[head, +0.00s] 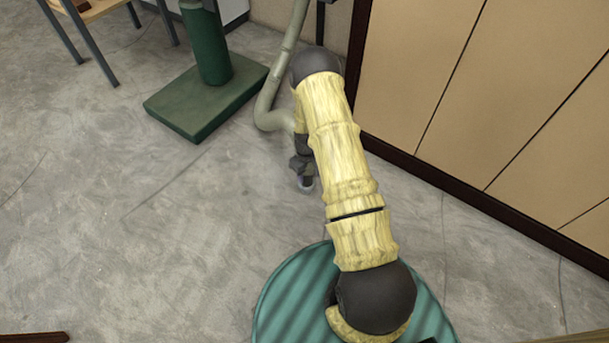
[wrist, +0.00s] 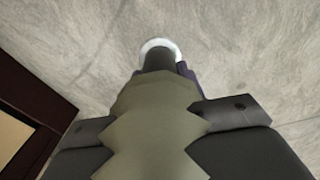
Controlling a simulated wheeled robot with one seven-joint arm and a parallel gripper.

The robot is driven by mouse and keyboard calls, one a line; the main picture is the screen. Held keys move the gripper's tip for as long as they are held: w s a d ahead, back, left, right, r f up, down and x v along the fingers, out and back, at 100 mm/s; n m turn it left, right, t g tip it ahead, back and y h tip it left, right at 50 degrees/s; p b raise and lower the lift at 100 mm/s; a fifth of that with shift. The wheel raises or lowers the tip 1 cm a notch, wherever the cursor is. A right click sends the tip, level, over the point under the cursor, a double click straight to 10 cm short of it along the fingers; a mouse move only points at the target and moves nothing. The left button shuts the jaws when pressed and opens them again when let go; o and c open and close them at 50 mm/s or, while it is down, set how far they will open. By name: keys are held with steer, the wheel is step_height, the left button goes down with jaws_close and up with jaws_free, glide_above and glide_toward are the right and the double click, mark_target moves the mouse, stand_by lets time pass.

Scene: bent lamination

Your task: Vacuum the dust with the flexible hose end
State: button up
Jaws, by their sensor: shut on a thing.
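The flexible hose (head: 267,108) is a grey-green tube. In the head view it comes down from the top and bends toward my gripper (head: 304,165), which is low near the floor and partly hidden by my arm. In the wrist view the hose end (wrist: 150,120) lies between the two dark fingers of my gripper (wrist: 153,125), which are shut on it. A dark nozzle with a pale ring (wrist: 160,45) points at the grey floor. I cannot make out dust on the floor, nor tell whether the nozzle touches it.
A green post on a square base (head: 205,98) stands at the upper left, left of the hose. A beige panelled wall (head: 480,90) with a dark bottom edge runs along the right. A wooden table or stool (head: 90,12) is at the top left.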

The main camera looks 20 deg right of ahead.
steer(key=shift+w+d, duration=0.35)
steer(key=shift+d, duration=0.15)
steer(key=shift+r+p, duration=2.9)
steer(key=shift+r, duration=0.35)
steer(key=s+a+r+m+p, duration=0.1)
steer(key=r+p, duration=0.3)
steer(key=r, duration=0.6)
steer(key=s+a+r+m+p, duration=0.1)
steer(key=a+r+p, duration=0.3)
steer(key=r, duration=0.7)
steer(key=s+a+r+m+p, duration=0.1)
steer(key=a+r+m+p, duration=0.1)
steer(key=r+p, duration=0.4)
step_height(320, 180, up, 5)
steer(key=shift+s+a+r, duration=0.1)
steer(key=shift+s+a, duration=0.1)
steer(key=shift+s, duration=0.1)
